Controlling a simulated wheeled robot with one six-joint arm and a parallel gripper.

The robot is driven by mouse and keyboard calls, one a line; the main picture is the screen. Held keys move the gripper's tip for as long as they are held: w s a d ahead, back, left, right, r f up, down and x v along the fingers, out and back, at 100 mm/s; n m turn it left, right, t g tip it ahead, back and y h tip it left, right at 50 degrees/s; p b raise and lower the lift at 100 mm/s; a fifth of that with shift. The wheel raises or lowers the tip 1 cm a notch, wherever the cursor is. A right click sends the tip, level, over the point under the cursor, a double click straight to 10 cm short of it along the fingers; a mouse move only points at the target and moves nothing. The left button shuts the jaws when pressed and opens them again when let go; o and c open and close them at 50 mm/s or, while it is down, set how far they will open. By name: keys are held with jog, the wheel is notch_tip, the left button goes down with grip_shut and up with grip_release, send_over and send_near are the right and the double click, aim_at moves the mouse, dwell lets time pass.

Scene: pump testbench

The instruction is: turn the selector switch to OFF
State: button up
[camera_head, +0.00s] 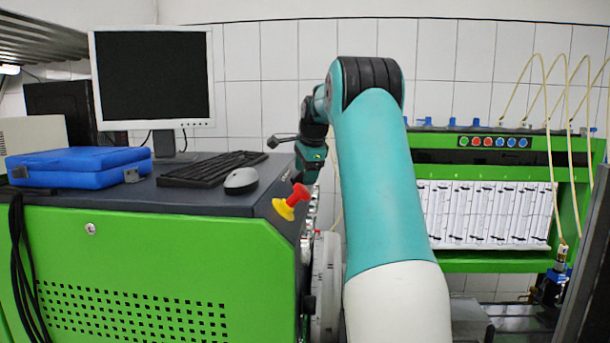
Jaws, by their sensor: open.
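A red handle on a yellow round base, which looks like the selector switch (292,203), sits at the front right corner of the green cabinet. The red handle points up and to the right in the picture. No OFF marking can be read. My gripper (300,178) is at the end of my teal arm, just above and slightly right of the switch in the picture. It is open with nothing seen in it. Its fingers are small and dark, and contact with the switch cannot be made out.
The green cabinet (150,245) carries a monitor (153,75), a keyboard (211,168), a mouse (241,181) and a blue case (78,166). A green test rack (490,258) with tubes stands at the right. My arm hides the middle.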

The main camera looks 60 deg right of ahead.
jog(key=shift+x, duration=1)
jog(key=c, duration=0.9)
